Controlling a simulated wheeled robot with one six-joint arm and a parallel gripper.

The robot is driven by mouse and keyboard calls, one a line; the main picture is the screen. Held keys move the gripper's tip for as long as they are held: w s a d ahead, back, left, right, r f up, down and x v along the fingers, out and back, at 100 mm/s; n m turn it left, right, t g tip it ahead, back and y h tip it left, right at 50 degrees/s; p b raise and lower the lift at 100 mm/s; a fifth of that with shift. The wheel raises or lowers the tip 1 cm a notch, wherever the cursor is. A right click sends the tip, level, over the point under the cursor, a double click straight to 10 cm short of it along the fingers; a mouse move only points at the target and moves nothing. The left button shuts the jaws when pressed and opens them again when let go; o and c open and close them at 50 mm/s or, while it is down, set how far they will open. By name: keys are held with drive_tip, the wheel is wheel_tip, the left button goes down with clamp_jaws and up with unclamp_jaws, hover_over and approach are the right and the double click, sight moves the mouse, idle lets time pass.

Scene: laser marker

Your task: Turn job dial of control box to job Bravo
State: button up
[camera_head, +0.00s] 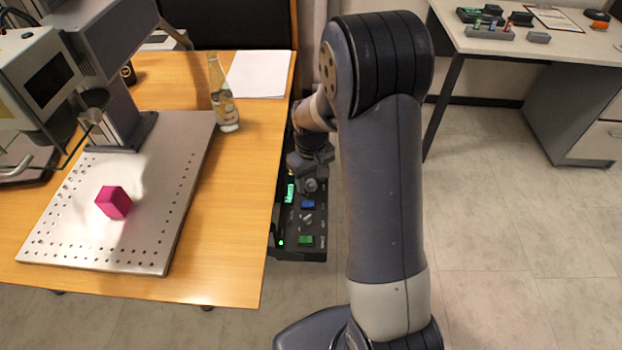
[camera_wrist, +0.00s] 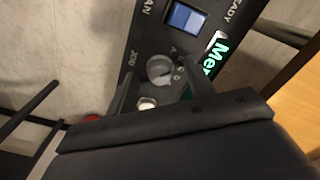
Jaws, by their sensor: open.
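The control box (camera_head: 287,254) is a dark panel beside the wooden table's right edge. In the wrist view its face (camera_wrist: 128,38) shows the grey job dial (camera_wrist: 159,68), with the label JOB to its left and small letters around its right side. Which letter the dial points to is too small to tell. A lit green display (camera_wrist: 215,54) is right of the dial. My gripper (camera_wrist: 157,88) is open, its fingers spread on either side below the dial; contact cannot be told.
A blue switch (camera_wrist: 187,18) is close above the dial; a pale round control (camera_wrist: 147,103) and a red part (camera_wrist: 92,117) are below. A glass bottle (camera_head: 223,95) and metal plate (camera_head: 165,235) with a pink cube (camera_head: 114,202) are on the table.

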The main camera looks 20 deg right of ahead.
drive_tip(key=c, duration=1)
drive_tip(key=shift+o, duration=0.2)
drive_tip(key=shift+m, duration=0.3)
drive_tip(key=shift+m+p, duration=0.3)
drive_tip(key=shift+m, duration=2.3)
drive_tip(key=o, duration=1)
drive_tip(key=shift+c, duration=0.2)
